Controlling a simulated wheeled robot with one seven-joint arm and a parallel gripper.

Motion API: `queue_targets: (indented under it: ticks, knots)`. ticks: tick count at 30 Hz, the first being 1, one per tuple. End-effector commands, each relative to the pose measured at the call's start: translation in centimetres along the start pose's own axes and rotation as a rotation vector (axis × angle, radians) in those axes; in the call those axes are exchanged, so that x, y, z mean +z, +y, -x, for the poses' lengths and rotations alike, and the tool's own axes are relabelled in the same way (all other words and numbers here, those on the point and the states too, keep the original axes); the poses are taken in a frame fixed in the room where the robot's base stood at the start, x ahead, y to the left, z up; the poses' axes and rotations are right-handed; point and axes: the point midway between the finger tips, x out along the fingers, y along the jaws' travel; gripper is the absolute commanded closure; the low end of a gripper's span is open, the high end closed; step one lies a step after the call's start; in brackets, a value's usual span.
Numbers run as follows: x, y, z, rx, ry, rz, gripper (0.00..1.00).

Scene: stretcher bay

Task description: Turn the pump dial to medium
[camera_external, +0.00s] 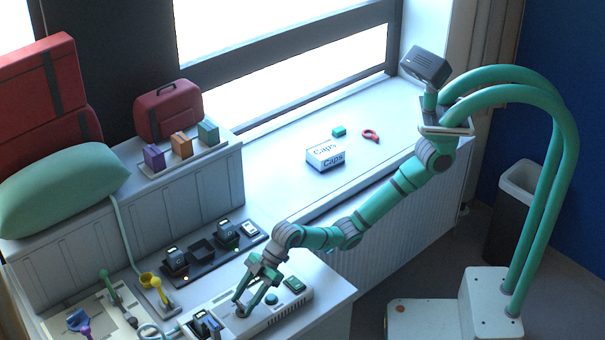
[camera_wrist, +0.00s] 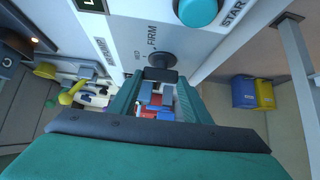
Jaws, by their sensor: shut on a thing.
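The pump (camera_external: 262,318) is a pale grey box on the counter, with a round teal button and a small green display on top. Its dark dial (camera_wrist: 160,75) shows in the wrist view, beside printed marks that include MED and FIRM. My gripper (camera_external: 256,305) reaches down onto the pump's top. In the wrist view its two teal fingers (camera_wrist: 159,84) are shut on the dial from both sides. The fingertips partly hide the dial, and I cannot tell which mark it points to. The teal START button (camera_wrist: 198,10) is just beyond the dial.
Black chargers (camera_external: 205,250) stand behind the pump, and a yellow-topped holder (camera_external: 153,288) is to its left. A Caps box (camera_external: 325,156) and red ring (camera_external: 370,135) lie on the windowsill. Blue (camera_wrist: 244,92) and yellow bins (camera_wrist: 264,94) show at the right in the wrist view.

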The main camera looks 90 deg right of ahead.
Motion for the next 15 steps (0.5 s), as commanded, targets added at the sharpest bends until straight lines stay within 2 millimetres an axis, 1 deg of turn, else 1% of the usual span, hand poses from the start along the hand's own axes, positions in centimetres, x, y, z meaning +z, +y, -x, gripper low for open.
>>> queue_targets:
  ticks: [14,15]
  knots:
    - [-0.04,-0.01,0.04,0.012,0.001,-0.01,0.79]
    - [-0.04,-0.01,0.03,0.012,0.001,-0.01,0.54]
